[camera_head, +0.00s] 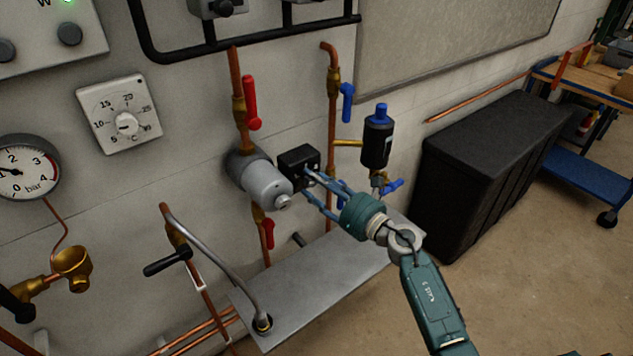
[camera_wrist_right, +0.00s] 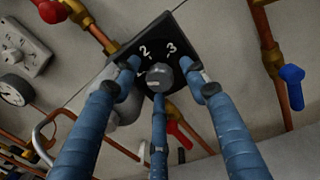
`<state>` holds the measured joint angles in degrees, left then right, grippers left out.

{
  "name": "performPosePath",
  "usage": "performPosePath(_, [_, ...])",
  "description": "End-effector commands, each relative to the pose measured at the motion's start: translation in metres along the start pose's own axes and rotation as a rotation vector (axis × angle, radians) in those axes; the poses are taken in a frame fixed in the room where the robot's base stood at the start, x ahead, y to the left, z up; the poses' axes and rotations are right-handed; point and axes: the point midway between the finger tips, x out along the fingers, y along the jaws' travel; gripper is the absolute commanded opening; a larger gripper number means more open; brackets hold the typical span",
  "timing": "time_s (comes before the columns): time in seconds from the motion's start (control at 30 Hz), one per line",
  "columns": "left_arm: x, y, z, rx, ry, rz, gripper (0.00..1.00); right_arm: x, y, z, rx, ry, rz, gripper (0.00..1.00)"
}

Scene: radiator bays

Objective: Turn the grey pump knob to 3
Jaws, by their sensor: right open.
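The grey pump knob (camera_wrist_right: 159,77) sits on a black box face (camera_wrist_right: 172,38) with the white digits 2 and 3 in the right wrist view. A short pale mark shows low on the knob; its exact heading is hard to tell. In the head view, the black box (camera_head: 298,160) is fixed beside the grey pump body (camera_head: 262,182), and the knob is hidden. My right gripper (camera_head: 307,184) is at the box. In the right wrist view its three blue fingers (camera_wrist_right: 158,82) are open around the knob, apparently not clamped on it. My left gripper is out of view.
A red-handled valve (camera_head: 251,103) is above the pump and another red handle (camera_head: 267,232) below. A blue-handled valve (camera_head: 346,102) and a black cylinder (camera_head: 377,142) are to the right. A grey shelf (camera_head: 320,290) lies below. A black chest (camera_head: 490,165) stands at right.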

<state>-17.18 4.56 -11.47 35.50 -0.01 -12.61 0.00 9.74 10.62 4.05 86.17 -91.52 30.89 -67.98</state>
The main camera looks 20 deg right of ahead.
Motion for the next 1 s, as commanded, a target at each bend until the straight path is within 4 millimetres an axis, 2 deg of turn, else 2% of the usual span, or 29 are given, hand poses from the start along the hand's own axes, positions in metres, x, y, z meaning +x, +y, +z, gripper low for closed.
performPosePath(0.27, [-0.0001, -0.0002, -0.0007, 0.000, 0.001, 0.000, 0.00, 0.0018, 0.0003, -0.0004, 0.000, 0.000, 0.000, 0.44])
performPosePath(0.5, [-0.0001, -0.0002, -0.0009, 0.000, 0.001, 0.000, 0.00, 0.0016, 0.0001, -0.0002, 0.001, 0.000, 0.000, 0.01])
performPosePath(1.0, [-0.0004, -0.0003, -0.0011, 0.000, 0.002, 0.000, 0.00, 0.0015, -0.0006, 0.0005, 0.042, -0.006, -0.001, 0.00])
